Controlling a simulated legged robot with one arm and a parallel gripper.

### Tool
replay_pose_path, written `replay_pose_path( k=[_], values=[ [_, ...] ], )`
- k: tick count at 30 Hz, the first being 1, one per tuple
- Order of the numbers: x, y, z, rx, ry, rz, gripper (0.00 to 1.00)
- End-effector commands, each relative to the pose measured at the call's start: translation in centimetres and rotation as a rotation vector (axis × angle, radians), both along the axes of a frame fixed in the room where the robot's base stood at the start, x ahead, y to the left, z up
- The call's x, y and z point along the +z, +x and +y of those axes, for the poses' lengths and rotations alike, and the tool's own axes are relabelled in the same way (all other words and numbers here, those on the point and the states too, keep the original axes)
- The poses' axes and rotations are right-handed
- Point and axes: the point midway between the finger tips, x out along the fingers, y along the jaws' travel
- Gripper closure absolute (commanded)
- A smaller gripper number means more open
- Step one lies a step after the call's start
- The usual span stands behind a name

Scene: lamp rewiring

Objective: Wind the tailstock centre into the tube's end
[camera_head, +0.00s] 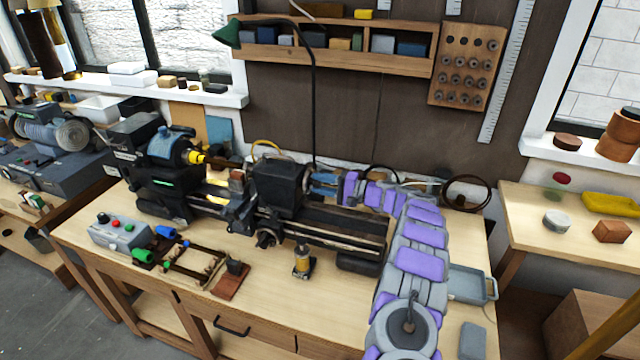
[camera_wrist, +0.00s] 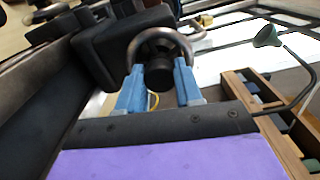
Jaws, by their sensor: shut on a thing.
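The lathe's tailstock (camera_head: 278,185) is a large dark block at mid-bed in the head view. Its handwheel, a grey ring with a dark hub, faces me in the wrist view (camera_wrist: 158,45). My gripper (camera_wrist: 159,70) has its two blue fingers on either side of the hub, inside or against the ring, and is shut on the handwheel. In the head view my gripper (camera_head: 324,184) is at the right side of the tailstock. The yellow-marked chuck (camera_head: 196,157) is at the headstock, left of the tailstock. The tube's end and the tailstock centre cannot be made out.
A control box (camera_head: 120,234), a wooden frame with parts (camera_head: 190,262) and a small bottle-like item (camera_head: 303,262) stand on the bench before the lathe. A green lamp (camera_head: 228,33) on a dark arm rises behind. A grey tray (camera_head: 472,284) lies right of my arm.

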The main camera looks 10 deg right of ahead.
Motion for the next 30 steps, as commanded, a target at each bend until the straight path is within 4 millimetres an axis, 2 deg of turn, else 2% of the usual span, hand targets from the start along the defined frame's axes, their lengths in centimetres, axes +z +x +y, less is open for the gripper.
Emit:
replay_pose_path(
  k=[1, 7, 30],
  values=[
    [-0.15, 0.04, -0.54, -0.011, 0.020, 0.041, 0.95],
    [-0.22, 0.04, -0.63, -0.012, 0.115, 0.206, 0.95],
    [-0.54, -0.10, -0.45, -0.012, 0.482, 0.843, 0.96]
  ],
)
